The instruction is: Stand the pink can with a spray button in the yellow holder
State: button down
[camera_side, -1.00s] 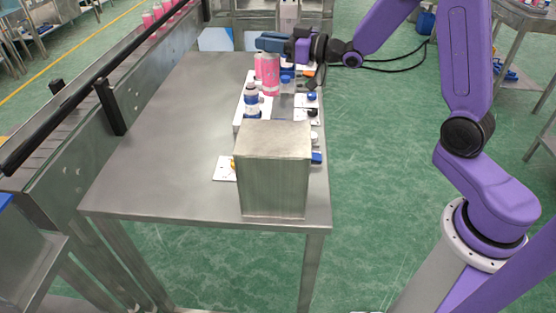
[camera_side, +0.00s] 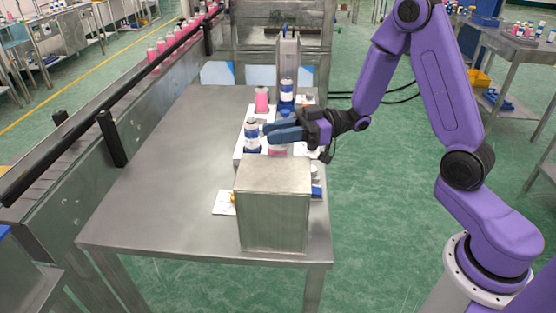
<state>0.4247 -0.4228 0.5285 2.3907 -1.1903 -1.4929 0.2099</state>
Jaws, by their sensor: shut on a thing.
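My gripper (camera_side: 270,133) reaches in from the right, its blue fingers pointing left, shut on a pink can (camera_side: 277,151). The can shows only as a pink patch below the fingers; its top is hidden, so I cannot see a spray button. I cannot tell whether its base touches anything. A small piece of the yellow holder (camera_side: 233,197) shows at the left edge of the metal box, above a white plate (camera_side: 223,204). The rest of the holder is hidden behind the box. The can is farther back than the holder.
A large metal box (camera_side: 272,208) stands at the table's front. A blue-and-white bottle (camera_side: 252,137) stands just left of the fingers. Another pink can (camera_side: 262,101) and a bottle in a blue holder (camera_side: 286,93) stand behind. The table's left side (camera_side: 165,180) is clear.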

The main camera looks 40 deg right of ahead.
aim_at(278, 153)
jog(key=shift+f, duration=2.95)
jog(key=c, duration=0.9)
grip_release()
jog(key=shift+d, duration=0.35)
jog(key=v, duration=1.1)
jog(key=shift+s, duration=0.15)
jog(key=shift+d, duration=0.1)
